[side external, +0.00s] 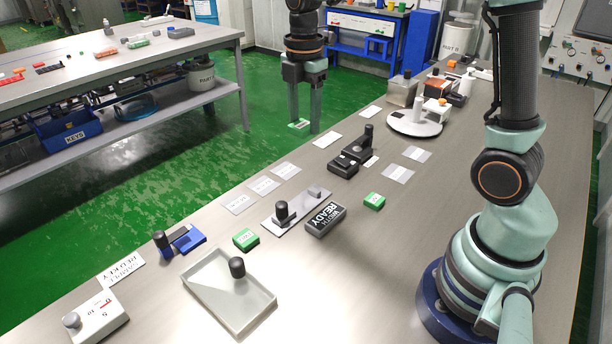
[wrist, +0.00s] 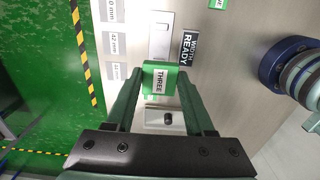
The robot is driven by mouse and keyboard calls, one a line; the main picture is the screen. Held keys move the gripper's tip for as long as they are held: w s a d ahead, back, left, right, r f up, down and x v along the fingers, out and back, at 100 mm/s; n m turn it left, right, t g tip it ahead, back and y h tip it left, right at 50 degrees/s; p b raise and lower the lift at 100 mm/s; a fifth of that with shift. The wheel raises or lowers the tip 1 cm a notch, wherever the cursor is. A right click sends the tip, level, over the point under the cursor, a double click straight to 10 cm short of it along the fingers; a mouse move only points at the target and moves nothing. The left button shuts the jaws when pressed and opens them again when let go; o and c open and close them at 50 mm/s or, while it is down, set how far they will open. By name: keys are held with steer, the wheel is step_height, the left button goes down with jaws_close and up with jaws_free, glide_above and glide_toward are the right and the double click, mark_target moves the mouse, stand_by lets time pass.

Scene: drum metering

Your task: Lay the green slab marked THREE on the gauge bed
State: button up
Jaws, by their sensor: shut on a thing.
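My gripper (wrist: 160,85) is shut on the green slab marked THREE (wrist: 160,72). The slab sits between the fingertips with its white label facing the wrist camera. In the side view, my gripper (side external: 303,128) hangs at the upper middle, and a small part of the slab (side external: 298,124) shows at the fingertips. What seems to be the gauge bed is a long grey plate (side external: 300,213) with a black knob and a small grey block, lying on the bench. In the wrist view, the slab and fingers hide part of this plate (wrist: 153,118); the slab is apart from it.
A dark WIDTH READY block (side external: 326,219) lies beside the plate. Two other green slabs (side external: 246,239) (side external: 374,201) lie on the bench. Millimetre cards (wrist: 115,42) line the far side. A grey tray (side external: 205,293) with a black knob and a blue fixture (side external: 187,239) stand nearer.

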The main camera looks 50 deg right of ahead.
step_height(320, 180, down, 19)
steer(key=shift+f, duration=0.2)
stand_by(0.3)
steer(key=shift+f, duration=0.1)
steer(key=o, duration=1.3)
step_height(320, 180, up, 12)
steer(key=r, duration=0.1)
step_height(320, 180, up, 6)
steer(key=m+t, duration=0.2)
steer(key=m, duration=0.4)
glide_above(305, 202)
steer(key=s+a, duration=0.1)
steer(key=s, duration=0.3)
steer(key=shift+s+a+r+m+t, duration=0.25)
steer(key=shift+s+r+m+t, duration=0.5)
steer(key=shift+s+m, duration=0.9)
steer(key=shift+s+a+r+m+t, duration=0.2)
steer(key=shift+s+r+m+t, duration=0.5)
steer(key=shift+m, duration=1.65)
steer(key=shift+s+a+r+m+t, duration=0.3)
steer(key=shift+s+r+m, duration=0.95)
steer(key=shift+m, duration=0.75)
